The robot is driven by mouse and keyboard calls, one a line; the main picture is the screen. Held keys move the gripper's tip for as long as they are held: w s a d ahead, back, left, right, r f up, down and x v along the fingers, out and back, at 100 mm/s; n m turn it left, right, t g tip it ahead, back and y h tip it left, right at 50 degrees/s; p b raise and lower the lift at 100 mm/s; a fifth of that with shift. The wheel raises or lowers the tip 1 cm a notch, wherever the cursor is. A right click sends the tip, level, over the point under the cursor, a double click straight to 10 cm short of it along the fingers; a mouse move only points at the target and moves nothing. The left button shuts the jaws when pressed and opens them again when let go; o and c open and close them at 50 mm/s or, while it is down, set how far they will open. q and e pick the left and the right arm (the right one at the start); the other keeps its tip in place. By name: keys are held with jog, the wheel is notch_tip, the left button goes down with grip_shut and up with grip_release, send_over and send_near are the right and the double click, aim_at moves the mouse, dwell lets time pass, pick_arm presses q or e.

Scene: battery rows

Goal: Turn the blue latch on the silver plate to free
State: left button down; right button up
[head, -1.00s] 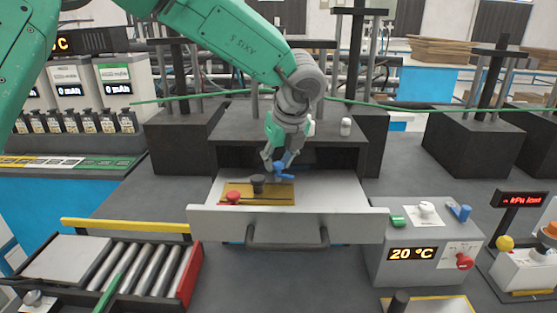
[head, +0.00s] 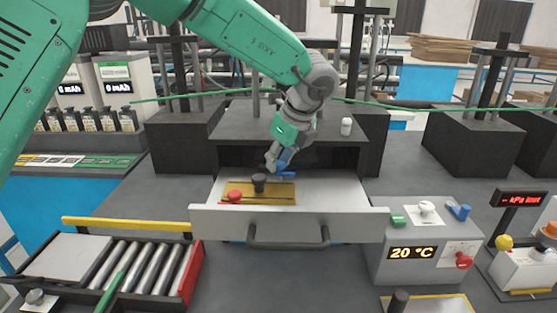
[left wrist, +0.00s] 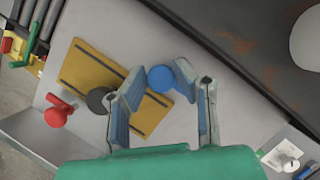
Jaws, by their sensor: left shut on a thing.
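The blue latch (head: 287,174) stands on the pale silver floor of an open drawer (head: 330,190), behind a gold plate. My left gripper (head: 274,164) reaches down from above and is shut on it. In the left wrist view my left gripper's fingers (left wrist: 158,92) are at the latch's round blue top (left wrist: 160,78), which shows between the tips. The fingers partly hide the latch in the head view, and its exact angle is hard to read. My right gripper is in neither view.
The gold plate (head: 280,195) bears a black knob (head: 259,183); a red knob (head: 234,196) is at its left end. A dark housing (head: 235,128) overhangs the drawer's back. A control box (head: 385,265) with another blue lever (head: 460,211) stands right, a roller tray (head: 185,280) left.

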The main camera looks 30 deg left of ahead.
pick_arm(q)
jog(key=shift+d+f, duration=0.15)
jog(key=c, duration=1.4)
grip_release()
jog(key=shift+c, duration=0.2)
jog(key=shift+o, duration=0.7)
jog(key=shift+w, duration=0.2)
jog(key=shift+d, duration=0.1)
jog(key=v, duration=1.2)
